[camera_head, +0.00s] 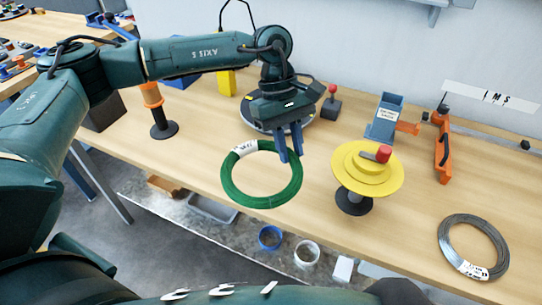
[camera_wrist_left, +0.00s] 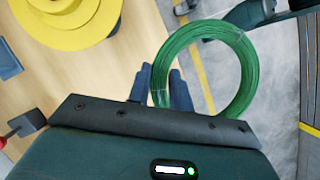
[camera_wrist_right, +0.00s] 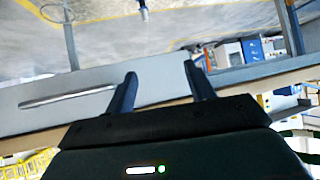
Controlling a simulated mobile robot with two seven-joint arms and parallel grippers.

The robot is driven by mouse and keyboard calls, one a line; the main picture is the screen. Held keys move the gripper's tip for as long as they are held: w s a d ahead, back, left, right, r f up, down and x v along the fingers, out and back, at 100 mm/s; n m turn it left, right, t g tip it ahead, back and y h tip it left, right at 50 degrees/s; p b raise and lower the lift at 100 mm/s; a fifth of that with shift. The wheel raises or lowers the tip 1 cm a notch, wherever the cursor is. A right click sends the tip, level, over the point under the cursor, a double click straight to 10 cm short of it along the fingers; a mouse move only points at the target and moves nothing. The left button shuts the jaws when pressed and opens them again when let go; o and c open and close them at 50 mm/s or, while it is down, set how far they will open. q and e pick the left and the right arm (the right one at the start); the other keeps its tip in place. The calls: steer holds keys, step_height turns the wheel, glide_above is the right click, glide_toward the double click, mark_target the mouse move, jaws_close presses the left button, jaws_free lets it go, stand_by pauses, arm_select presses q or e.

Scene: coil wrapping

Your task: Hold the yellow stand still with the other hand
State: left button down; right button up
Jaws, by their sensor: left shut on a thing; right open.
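The yellow stand (camera_head: 348,180) is a stepped yellow disc on a black foot, with a red-ended handle on top. It stands upright near the table's front edge, and its disc also shows in the left wrist view (camera_wrist_left: 50,32). My left gripper (camera_head: 290,153) is left of the stand and shut on the rim of a green wire coil (camera_head: 231,187). The coil hangs from the fingers in the left wrist view (camera_wrist_left: 243,85); its height is hard to judge. My right gripper (camera_wrist_right: 160,82) is open and empty, apart from the stand; its fingers are not discernible in the head view.
A grey wire coil (camera_head: 503,244) lies on the table at the right. Behind the stand are a blue holder (camera_head: 384,120) and an orange tool (camera_head: 443,150). An orange-and-black post (camera_head: 154,105) stands at the left. Bare wood (camera_head: 415,200) lies right of the stand.

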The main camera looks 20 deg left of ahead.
arm_select(q)
steer(key=w+d+r+n+t+y, duration=0.1)
steer(key=w+d+r+n+t, duration=0.1)
steer(key=n, duration=0.8)
steer(key=w+d+r+n+t+y, duration=0.1)
steer(key=w+d+n+t, duration=0.3)
steer(key=n, duration=0.6)
steer(key=shift+w+d+r+n+t, duration=0.35)
steer(key=shift+w+d+r, duration=0.45)
steer(key=shift+w+d, duration=0.55)
steer(key=shift+s, duration=0.1)
